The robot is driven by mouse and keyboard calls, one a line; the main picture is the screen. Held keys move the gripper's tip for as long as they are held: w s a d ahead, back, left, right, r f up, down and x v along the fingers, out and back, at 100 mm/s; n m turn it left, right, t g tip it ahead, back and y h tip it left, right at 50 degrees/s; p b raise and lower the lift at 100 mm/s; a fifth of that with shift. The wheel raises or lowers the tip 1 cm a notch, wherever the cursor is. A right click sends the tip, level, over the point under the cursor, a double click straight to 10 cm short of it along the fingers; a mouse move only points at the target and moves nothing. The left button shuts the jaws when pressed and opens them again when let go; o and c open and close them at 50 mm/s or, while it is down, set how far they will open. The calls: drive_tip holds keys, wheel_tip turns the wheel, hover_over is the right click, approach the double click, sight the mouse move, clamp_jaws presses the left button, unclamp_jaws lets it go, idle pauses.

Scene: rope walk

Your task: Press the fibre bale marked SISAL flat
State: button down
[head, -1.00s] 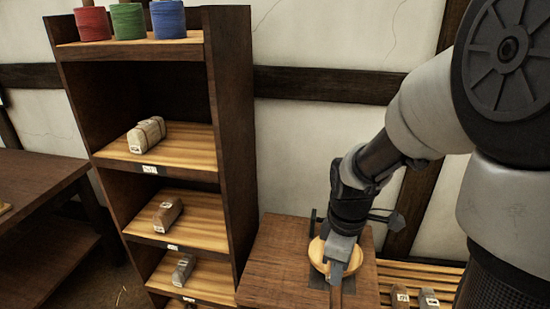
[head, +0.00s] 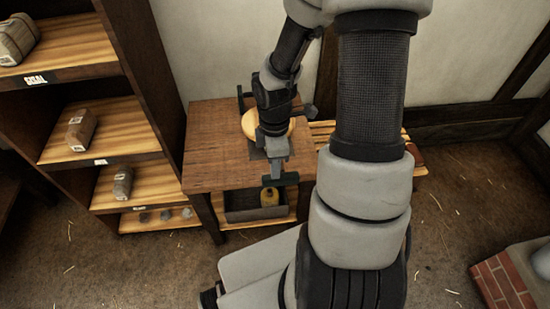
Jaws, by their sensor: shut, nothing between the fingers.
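A pale bale (head: 16,38) sits on the upper shelf at the far left, cut off by the picture's edge. The label (head: 35,80) on the edge of that shelf reads SISAL. A brown bale (head: 80,131) and a smaller grey bale (head: 123,184) lie on the shelves below. My gripper (head: 279,181) is shut and empty, pointing down at the front of the small wooden table, well to the right of the bales. My arm partly hides a round pale wooden piece (head: 248,124) on the table.
The small wooden table (head: 215,150) stands right of the shelf unit. A slatted bench is behind my arm. Brickwork (head: 500,283) stands at lower right; floor between is open.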

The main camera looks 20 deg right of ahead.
drive_tip(key=shift+f, duration=0.75)
